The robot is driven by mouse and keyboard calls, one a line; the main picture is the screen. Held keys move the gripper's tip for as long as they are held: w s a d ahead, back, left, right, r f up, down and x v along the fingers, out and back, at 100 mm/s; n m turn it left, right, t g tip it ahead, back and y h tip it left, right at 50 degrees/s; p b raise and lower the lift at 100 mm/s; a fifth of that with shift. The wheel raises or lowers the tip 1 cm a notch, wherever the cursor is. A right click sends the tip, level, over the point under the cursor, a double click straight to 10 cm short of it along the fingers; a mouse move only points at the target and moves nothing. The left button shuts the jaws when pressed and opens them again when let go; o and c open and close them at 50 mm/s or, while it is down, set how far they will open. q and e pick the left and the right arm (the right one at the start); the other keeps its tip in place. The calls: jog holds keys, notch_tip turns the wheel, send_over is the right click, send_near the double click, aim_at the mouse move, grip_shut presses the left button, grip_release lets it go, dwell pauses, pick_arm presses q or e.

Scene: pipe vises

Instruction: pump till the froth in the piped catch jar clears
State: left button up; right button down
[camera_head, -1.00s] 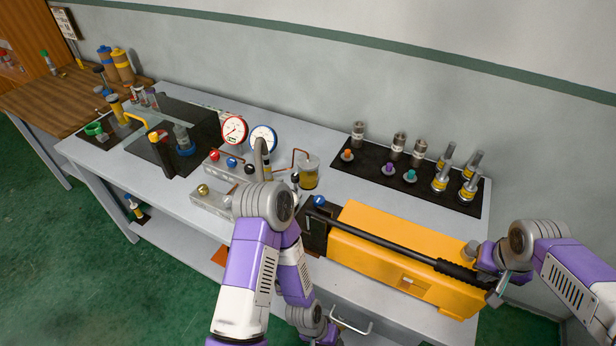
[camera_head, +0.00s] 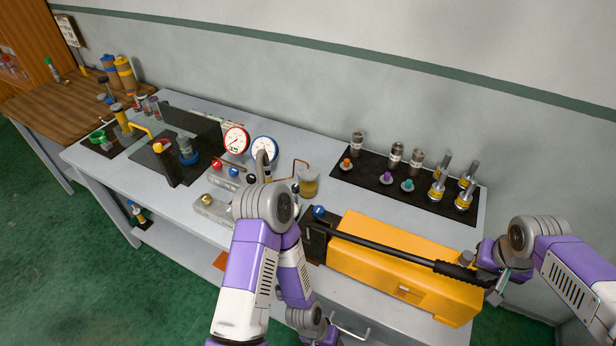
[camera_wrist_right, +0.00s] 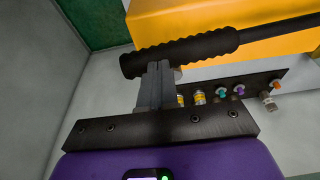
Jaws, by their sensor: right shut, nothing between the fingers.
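The catch jar (camera_head: 309,186) stands upright behind the pump, with amber liquid and a paler top, and a copper pipe enters it. Whether froth lies in it is too small to tell. The yellow pump (camera_head: 385,262) sits at the bench front with its long black lever (camera_head: 392,250) over it. My right gripper (camera_head: 492,284) is at the lever's ribbed grip. In the right wrist view its fingers (camera_wrist_right: 156,80) are shut with nothing between them, up against the grip (camera_wrist_right: 185,52).
A red-rimmed gauge (camera_head: 236,140) and a blue-rimmed gauge (camera_head: 264,149) stand behind the metal manifold block (camera_head: 212,207). A black mat (camera_head: 350,172) with several metal fittings and coloured plugs lies at back right. A dark upright panel (camera_head: 195,122) stands left.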

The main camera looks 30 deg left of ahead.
notch_tip(320, 180, up, 9)
jog(key=a+p, duration=0.2)
jog(key=p, duration=0.4)
jog(key=shift+a+f, duration=0.2)
jog(key=shift+w, duration=0.15)
jog(key=p+v, duration=0.2)
jog(key=w+p+v, duration=0.1)
jog(key=p+v, duration=0.1)
jog(key=v, duration=0.1)
jog(key=shift+r, duration=0.1)
jog(key=shift+w, duration=0.1)
